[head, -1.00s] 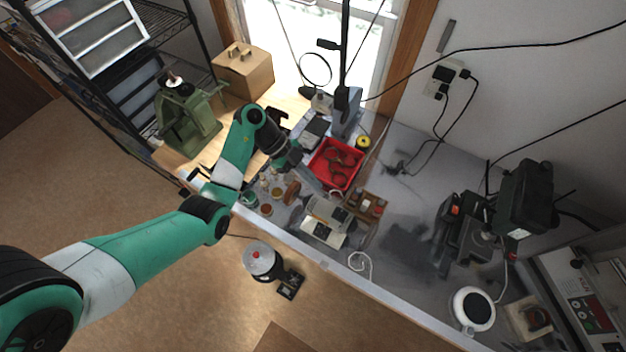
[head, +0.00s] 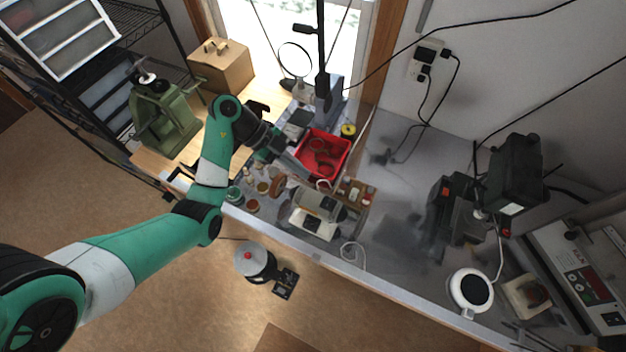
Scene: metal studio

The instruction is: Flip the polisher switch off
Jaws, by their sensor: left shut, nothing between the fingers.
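A small pale grey machine with a rounded top (head: 321,203), probably the polisher, sits near the table's front edge. Its low light front part (head: 301,222) carries a small dark square, perhaps the switch; its on or off position is too small to tell. My left arm reaches in from the left. My left gripper (head: 299,170) is shut and empty, pointing down to the right, just behind and left of the machine and beside the red tray (head: 342,161). Its fingertips are small and partly lost against the clutter; I see no clear contact. My right gripper is out of view.
Small jars (head: 253,205) and a wooden block rack (head: 356,193) crowd the machine. A green press (head: 165,118) and a wooden box (head: 221,66) stand at left. A black machine (head: 515,172) and a white round device (head: 470,291) are at right. The grey tabletop between is mostly clear.

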